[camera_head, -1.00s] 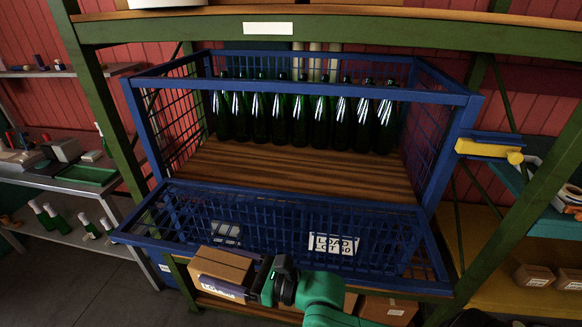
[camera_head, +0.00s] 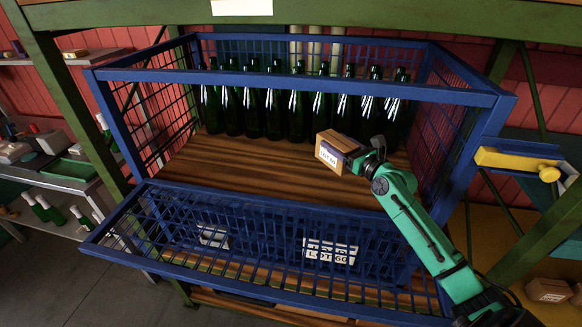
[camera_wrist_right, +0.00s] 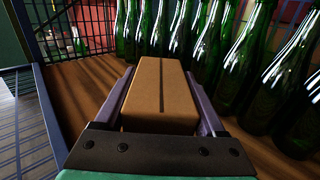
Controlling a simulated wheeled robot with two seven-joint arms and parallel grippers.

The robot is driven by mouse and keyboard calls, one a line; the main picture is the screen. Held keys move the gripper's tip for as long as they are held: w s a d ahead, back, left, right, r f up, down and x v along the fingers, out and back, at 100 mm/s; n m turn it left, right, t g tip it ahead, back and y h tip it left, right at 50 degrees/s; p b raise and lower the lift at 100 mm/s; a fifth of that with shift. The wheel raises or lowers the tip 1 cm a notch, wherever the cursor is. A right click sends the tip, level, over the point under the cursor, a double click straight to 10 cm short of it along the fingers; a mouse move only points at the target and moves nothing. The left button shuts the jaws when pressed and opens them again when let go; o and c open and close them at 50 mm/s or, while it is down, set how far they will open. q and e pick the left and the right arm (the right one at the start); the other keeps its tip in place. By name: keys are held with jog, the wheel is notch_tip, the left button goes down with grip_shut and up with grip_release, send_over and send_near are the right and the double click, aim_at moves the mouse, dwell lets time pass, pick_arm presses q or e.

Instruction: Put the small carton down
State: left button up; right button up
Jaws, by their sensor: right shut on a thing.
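The small carton (camera_head: 338,150) is a brown box with a white label on its front face. It is inside the blue wire cage, in front of the row of bottles. My right gripper (camera_head: 352,158) is shut on it. In the right wrist view the carton (camera_wrist_right: 160,95) sits between the two fingers (camera_wrist_right: 163,103), with a dark tape line along its top. I cannot tell whether its underside touches the wooden floor (camera_head: 270,178). My left gripper is not in view.
Several dark green bottles (camera_head: 272,112) stand in a row at the cage's back. The blue cage (camera_head: 300,88) has its front panel (camera_head: 250,235) folded down. The wooden floor left of the carton is clear. A yellow latch (camera_head: 510,159) is at the right.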

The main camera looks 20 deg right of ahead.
jog(key=shift+d+f, duration=0.1)
jog(key=shift+d, duration=0.2)
jog(key=shift+s+a+f+p, duration=0.1)
jog(key=shift+a+f+p, duration=0.15)
jog(key=shift+f, duration=0.4)
notch_tip(320, 180, down, 8)
jog(key=b, duration=0.5)
jog(key=shift+r, duration=0.15)
jog(key=shift+f+b, duration=0.3)
jog(key=shift+b, duration=0.05)
jog(key=shift+a+r, duration=0.1)
jog(key=shift+r, duration=0.1)
jog(key=shift+s+f, duration=0.1)
jog(key=shift+f, duration=0.05)
jog(key=o, duration=1.6)
jog(key=shift+c, duration=0.2)
jog(key=s, duration=0.3)
jog(key=s+d+b, duration=0.1)
jog(key=s, duration=0.3)
jog(key=s+b, duration=0.1)
jog(key=s, duration=0.3)
jog(key=shift+d, duration=0.2)
jog(key=shift+s+r, duration=0.2)
jog(key=shift+s, duration=0.3)
